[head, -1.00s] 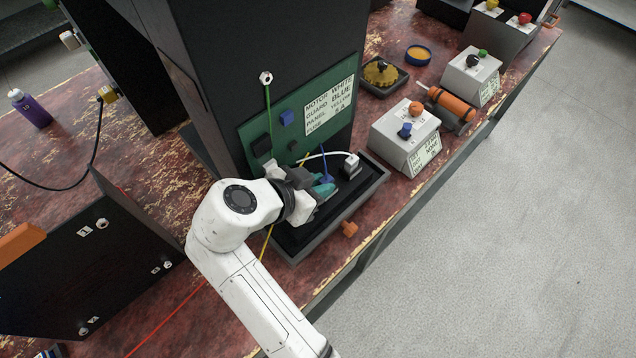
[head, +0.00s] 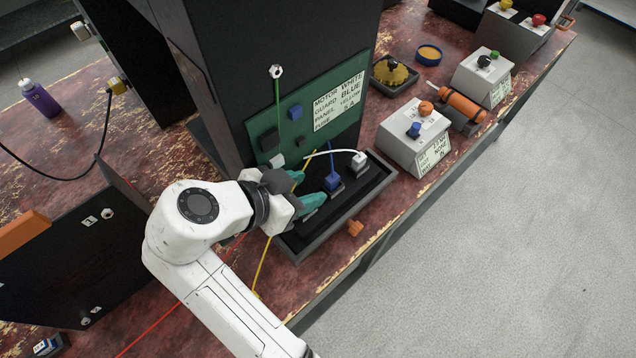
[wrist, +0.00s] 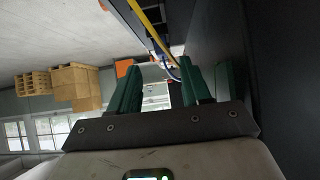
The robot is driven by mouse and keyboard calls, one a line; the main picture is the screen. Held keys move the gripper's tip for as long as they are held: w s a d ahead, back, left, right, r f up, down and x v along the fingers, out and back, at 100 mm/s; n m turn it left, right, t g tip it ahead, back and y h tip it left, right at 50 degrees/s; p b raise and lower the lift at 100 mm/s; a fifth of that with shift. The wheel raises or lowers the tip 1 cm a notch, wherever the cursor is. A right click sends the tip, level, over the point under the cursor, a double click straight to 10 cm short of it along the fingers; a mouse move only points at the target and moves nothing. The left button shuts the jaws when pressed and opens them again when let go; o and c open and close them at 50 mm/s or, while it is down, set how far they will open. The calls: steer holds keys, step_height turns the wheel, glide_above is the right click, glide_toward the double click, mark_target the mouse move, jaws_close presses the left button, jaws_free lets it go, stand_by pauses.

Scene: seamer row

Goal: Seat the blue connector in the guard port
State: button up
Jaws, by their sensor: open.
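The blue connector (head: 332,183) stands upright on a small grey base in the dark tray (head: 377,193), with its blue cable rising behind it. No port label is readable there, and I cannot tell whether it is fully seated. My gripper (head: 311,189) is open, its teal fingers left of the blue connector and apart from it, with nothing between them. In the wrist view the open gripper (wrist: 160,88) has yellow and blue cables beyond its fingers; the connector is not clear there. The white connector (head: 358,161) stands to the blue one's right.
A green board (head: 268,124) behind carries a sign (head: 338,103) reading MOTOR WHITE, GUARD BLUE, PANEL YELLOW. A yellow cable (head: 263,268) runs under my gripper. An orange piece (head: 355,228) lies before the tray. A grey control box (head: 415,140) stands right; the floor beyond is clear.

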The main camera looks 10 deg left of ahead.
steer(key=shift+v, duration=2.05)
